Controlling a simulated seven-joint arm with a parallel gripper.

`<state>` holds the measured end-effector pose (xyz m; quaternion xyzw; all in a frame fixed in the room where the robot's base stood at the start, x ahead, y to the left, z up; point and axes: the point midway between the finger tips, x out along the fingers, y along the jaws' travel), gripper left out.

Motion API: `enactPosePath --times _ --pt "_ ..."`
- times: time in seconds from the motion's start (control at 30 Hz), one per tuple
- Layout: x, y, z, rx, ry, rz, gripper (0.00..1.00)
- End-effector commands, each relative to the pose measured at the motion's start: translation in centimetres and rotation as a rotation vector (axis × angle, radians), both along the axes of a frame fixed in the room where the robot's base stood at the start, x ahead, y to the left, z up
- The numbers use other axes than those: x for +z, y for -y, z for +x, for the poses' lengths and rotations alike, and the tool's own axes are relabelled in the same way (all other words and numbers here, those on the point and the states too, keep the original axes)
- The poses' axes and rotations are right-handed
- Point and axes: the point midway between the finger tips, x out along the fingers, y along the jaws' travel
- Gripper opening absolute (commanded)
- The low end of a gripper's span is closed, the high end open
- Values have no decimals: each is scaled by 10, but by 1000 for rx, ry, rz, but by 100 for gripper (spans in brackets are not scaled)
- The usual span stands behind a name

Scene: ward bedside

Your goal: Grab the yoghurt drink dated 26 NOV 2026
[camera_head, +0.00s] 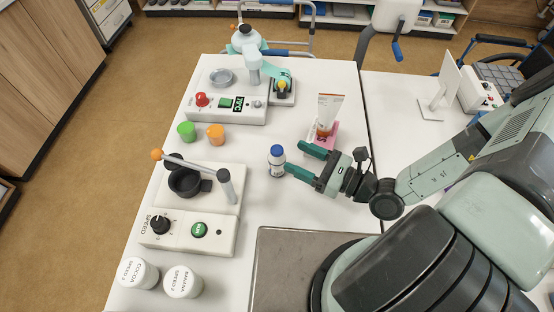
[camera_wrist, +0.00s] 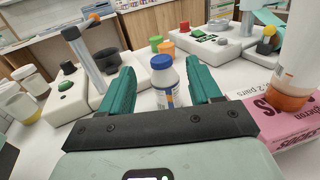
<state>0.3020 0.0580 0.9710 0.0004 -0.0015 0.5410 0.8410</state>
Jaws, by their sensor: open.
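A small white bottle with a blue cap (camera_head: 277,161) stands upright on the white table. Its label is too small to read in either view, so I cannot tell its date. My gripper (camera_head: 295,158) is open, its two teal fingers pointing left towards the bottle. In the wrist view the bottle (camera_wrist: 163,82) shows between the fingers of my gripper (camera_wrist: 163,88), towards their tips. I cannot tell whether either finger touches it.
Green (camera_head: 186,131) and orange (camera_head: 215,134) cups stand left of the bottle. A machine with a speed knob (camera_head: 190,224), a red-button machine (camera_head: 227,103) and white jars (camera_head: 183,282) line the table. A grey tray (camera_head: 280,265) lies in front.

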Motion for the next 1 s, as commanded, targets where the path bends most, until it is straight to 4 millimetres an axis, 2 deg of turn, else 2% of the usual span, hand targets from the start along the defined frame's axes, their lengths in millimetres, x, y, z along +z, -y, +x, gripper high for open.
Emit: enactPosePath --times 0.27,0.53,0.83,1.0 --pt "-2 -23 10 1 -2 0 63" --pt "-6 -57 26 1 -1 0 63" --pt "-6 -62 28 0 -2 -2 63" --pt "-6 -62 28 0 -2 -2 38"
